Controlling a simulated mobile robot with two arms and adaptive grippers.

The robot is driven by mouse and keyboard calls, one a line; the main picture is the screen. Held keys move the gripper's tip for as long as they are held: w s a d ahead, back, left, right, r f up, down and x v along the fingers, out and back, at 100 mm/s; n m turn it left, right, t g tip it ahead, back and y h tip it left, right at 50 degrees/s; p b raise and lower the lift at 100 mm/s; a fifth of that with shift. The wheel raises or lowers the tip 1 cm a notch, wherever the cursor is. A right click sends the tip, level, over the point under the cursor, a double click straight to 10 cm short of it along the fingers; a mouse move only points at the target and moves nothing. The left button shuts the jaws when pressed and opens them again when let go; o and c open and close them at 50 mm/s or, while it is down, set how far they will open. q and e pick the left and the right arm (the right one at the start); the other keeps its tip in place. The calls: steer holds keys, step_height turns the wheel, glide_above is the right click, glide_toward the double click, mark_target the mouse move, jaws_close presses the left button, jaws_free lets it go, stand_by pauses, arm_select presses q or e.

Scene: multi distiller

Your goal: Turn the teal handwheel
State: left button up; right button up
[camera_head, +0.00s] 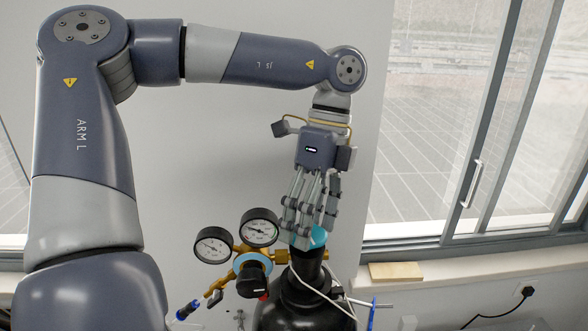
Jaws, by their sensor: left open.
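The teal handwheel (319,238) sits on top of the dark neck of a black gas cylinder (290,312). Only part of its rim shows; the fingers hide the rest. My left gripper (310,230) comes down from above with its fingers pointing down. It is open, with the fingertips at and around the handwheel. I cannot tell whether they touch it. My right gripper is not in view.
A brass regulator (276,256) with two round gauges (214,245) (260,227) and a black-and-blue knob (251,277) stands close left of the handwheel. A white cable crosses the cylinder. A blue-ended bar (372,314) is at right. A wooden block (396,271) lies on the windowsill.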

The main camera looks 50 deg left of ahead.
arm_select(q)
steer(key=shift+a+r+n+h+p, duration=0.1)
steer(key=shift+n+h+p, duration=0.3)
steer(key=shift+n, duration=0.5)
steer(key=shift+w+a+r+n, duration=0.1)
steer(key=shift+n, duration=0.2)
steer(key=b+v, duration=0.3)
steer(key=v, duration=0.7)
steer(key=s+d+n+t+y+b, duration=0.1)
steer(key=s+n+t+b, duration=0.2)
steer(key=n, duration=1.3)
steer(key=s+d+r+n+t+y+b, duration=0.1)
steer(key=s+n+t+b, duration=0.3)
steer(key=n, duration=1.2)
steer(key=shift+s+d+r+b, duration=0.2)
steer(key=shift+s+d+b, duration=0.1)
steer(key=shift+s+d, duration=0.15)
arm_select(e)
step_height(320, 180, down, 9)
